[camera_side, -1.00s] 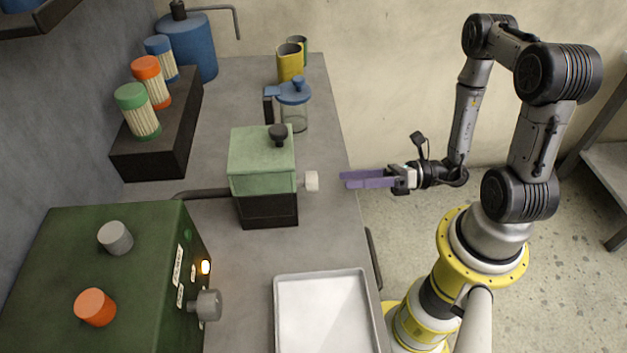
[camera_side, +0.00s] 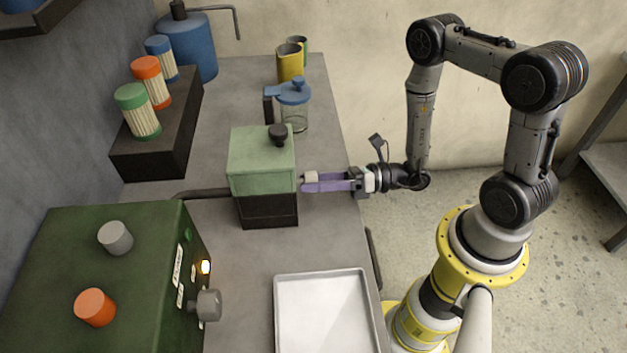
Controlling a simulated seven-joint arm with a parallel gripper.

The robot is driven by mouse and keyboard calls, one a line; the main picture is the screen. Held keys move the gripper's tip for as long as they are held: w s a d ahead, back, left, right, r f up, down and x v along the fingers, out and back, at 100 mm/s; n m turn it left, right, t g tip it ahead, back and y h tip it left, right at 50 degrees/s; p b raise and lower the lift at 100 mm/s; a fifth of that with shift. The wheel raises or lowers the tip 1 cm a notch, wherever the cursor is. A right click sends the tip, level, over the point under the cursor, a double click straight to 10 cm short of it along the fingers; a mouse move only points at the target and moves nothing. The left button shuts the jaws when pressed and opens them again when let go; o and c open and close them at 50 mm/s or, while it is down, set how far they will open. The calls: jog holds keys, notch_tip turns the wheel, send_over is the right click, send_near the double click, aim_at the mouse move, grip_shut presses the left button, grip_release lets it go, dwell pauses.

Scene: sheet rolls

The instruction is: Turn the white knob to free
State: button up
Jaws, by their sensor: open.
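The white knob (camera_side: 311,177) sticks out from the right side of a small box (camera_side: 262,160) with a pale green top and a dark base. My gripper (camera_side: 308,182) has long purple fingers and reaches in from the right, level with the knob. Its fingertips are at the knob, one on the far side and one on the near side, and they partly hide it. The jaws are open. I cannot tell whether either finger touches the knob. Any marking for "free" is not visible.
A blue-lidded glass jar (camera_side: 294,110) stands behind the box. A metal tray (camera_side: 322,312) lies in front, near the counter's right edge. A large green machine (camera_side: 110,275) with orange and grey knobs and a lit lamp is at the left front. Counter around the tray is clear.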

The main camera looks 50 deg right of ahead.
grip_shut()
dwell(0.5)
jog(key=shift+n, duration=0.4)
jog(key=n, duration=0.4)
jog(key=shift+n, duration=0.3)
jog(key=n, duration=0.5)
jog(key=shift+w, duration=0.1)
grip_release()
